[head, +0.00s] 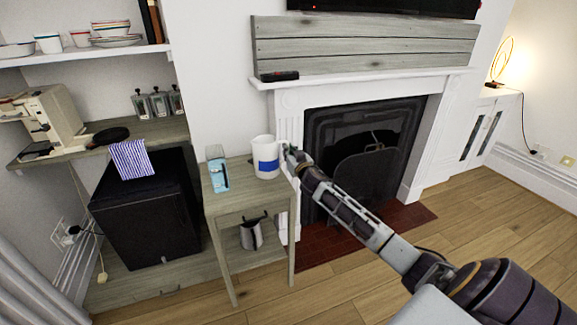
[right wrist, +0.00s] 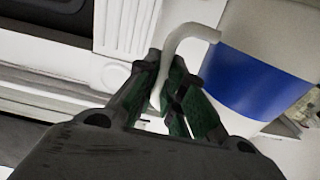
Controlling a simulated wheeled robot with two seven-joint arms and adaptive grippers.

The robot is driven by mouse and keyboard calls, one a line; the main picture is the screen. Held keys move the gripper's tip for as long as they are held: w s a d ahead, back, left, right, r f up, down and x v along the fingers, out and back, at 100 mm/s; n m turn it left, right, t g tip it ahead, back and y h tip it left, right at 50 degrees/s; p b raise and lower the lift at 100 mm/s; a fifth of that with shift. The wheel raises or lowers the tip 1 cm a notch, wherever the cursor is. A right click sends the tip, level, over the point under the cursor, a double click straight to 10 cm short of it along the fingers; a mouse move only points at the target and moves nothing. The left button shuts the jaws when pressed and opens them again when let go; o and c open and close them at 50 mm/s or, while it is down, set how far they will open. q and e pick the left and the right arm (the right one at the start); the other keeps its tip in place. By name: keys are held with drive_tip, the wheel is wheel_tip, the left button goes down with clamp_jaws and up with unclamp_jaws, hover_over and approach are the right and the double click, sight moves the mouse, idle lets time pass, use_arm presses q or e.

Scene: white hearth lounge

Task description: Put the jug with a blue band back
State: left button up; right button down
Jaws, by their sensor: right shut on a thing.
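The white jug with a blue band (head: 265,158) is upright at the right part of the small wooden side table (head: 215,205) in the head view. I cannot tell whether its base touches the tabletop. My right gripper (head: 289,158) reaches in from the right and is shut on the jug's handle. In the right wrist view the white handle (right wrist: 181,45) runs down between the gripper's fingers (right wrist: 172,100), and the blue band (right wrist: 248,75) shows at the right. My left gripper is not in view.
A light-blue carton (head: 217,170) stands left of the jug on the tabletop. A metal pitcher (head: 251,234) is on the lower shelf. A black mini fridge (head: 150,215) with a striped cloth (head: 131,159) stands left; the fireplace surround (head: 289,125) is close behind right.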

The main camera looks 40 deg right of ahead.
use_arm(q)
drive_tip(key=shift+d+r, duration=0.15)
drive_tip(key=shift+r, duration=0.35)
use_arm(e)
drive_tip(key=shift+f, duration=0.7)
